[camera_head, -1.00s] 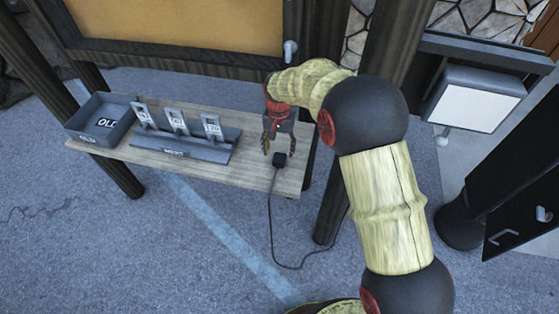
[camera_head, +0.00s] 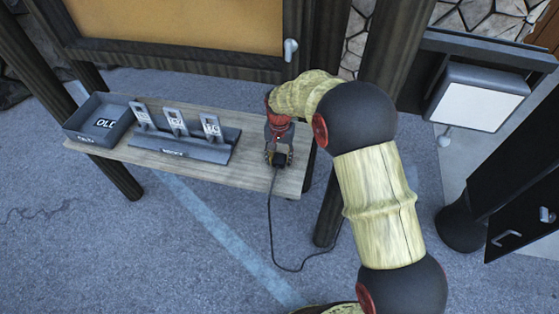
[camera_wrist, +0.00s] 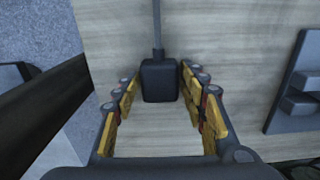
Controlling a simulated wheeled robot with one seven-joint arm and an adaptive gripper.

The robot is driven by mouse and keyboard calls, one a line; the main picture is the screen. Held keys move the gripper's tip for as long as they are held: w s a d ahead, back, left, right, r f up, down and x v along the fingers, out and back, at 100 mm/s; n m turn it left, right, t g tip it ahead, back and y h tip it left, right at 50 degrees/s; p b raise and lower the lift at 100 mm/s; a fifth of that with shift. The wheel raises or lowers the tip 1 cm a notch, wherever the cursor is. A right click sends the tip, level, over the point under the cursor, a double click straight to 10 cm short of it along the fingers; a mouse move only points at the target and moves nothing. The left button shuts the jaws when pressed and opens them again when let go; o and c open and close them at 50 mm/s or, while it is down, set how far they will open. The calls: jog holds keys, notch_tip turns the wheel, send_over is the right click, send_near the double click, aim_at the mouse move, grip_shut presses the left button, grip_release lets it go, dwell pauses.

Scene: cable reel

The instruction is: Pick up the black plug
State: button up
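The black plug (camera_wrist: 160,80) lies on the wooden table with its cable running away from it, up the wrist picture. In the head view the plug (camera_head: 279,159) is at the table's right end, near the front edge. My gripper (camera_wrist: 158,88) is open, with its yellow-padded fingers on either side of the plug. A small gap shows on the left, and the right finger is very close to it; I cannot tell if it touches. In the head view my gripper (camera_head: 278,157) is down at the plug, partly covering it.
A grey rack (camera_head: 180,152) with three upright tags stands mid-table. A grey bin marked OLD (camera_head: 90,135) is at the left. The cable (camera_head: 270,225) hangs over the front edge to the floor. A dark post (camera_head: 340,190) stands close to the table's right end.

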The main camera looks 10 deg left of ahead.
aim_at(279, 157)
jog(key=c, duration=0.6)
jog(key=shift+c, duration=0.7)
jog(key=shift+r, duration=0.5)
notch_tip(279, 157, up, 2)
jog(key=shift+w+r+p, duration=0.1)
jog(key=shift+r+p, duration=0.1)
jog(key=shift+p, duration=0.35)
jog(key=s+d+r+p, duration=0.2)
jog(key=s+d+r, duration=0.5)
jog(key=s, duration=0.5)
notch_tip(279, 157, up, 3)
jog(key=shift+s+f, duration=0.2)
